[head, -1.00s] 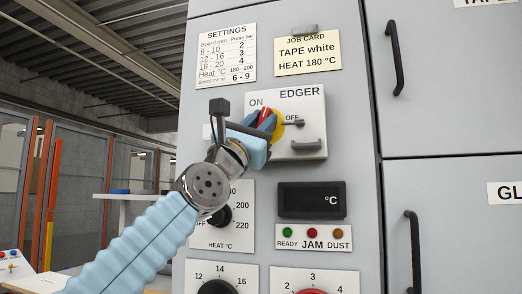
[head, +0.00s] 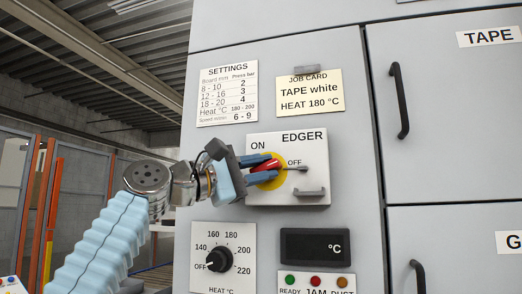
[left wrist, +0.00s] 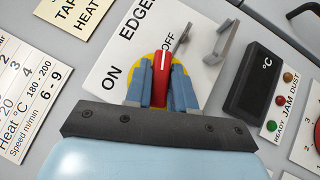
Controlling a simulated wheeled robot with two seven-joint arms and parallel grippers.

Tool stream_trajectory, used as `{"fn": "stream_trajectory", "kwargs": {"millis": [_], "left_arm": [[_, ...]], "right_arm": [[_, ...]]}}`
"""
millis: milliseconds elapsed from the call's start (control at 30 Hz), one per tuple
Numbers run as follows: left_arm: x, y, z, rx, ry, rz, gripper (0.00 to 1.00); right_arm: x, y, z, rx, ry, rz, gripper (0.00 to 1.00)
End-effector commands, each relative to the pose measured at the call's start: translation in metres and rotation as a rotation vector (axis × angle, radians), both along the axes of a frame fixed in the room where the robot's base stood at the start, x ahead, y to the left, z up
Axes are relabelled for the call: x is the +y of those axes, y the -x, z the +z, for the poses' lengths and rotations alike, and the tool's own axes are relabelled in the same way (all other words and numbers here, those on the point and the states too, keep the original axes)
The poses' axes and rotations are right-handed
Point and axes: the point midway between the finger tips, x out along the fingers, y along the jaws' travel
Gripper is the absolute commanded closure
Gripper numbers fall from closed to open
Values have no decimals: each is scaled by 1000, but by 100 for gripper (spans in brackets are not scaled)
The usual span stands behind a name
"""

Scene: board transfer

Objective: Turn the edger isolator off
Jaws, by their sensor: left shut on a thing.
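The edger isolator is a red handle (head: 266,165) on a yellow disc (head: 270,183), on a pale plate (head: 316,149) marked EDGER, ON and OFF. My left gripper (head: 274,168) comes from the left with its blue fingers shut on the red handle. In the left wrist view, the handle (left wrist: 162,82) stands between the two fingers of the gripper (left wrist: 162,80). Its white line points close to the OFF label (left wrist: 176,43). The fingers hide parts of the handle and disc. My right gripper is not in view.
A grey hasp-like bracket (head: 310,192) sticks out of the plate below OFF. A heat knob (head: 218,259) is below, with a dark °C display (head: 315,246) to its right. Cabinet doors with black handles (head: 399,100) are at the right.

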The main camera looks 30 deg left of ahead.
Motion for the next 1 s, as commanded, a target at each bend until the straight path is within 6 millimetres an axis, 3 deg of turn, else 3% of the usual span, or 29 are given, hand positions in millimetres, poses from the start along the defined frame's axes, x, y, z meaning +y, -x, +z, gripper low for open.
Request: {"fn": "stream_trajectory", "kwargs": {"millis": [33, 200, 967, 1000], "left_arm": [[0, 0, 7, 9, -29, -1, 100], [-1, 0, 4, 28, -126, -4, 100], [0, 0, 1, 55, -225, -2, 100], [0, 0, 0, 55, -225, -2, 75]], "right_arm": [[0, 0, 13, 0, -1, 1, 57], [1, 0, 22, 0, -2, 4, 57], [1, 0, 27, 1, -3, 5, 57], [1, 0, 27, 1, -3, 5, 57]]}}
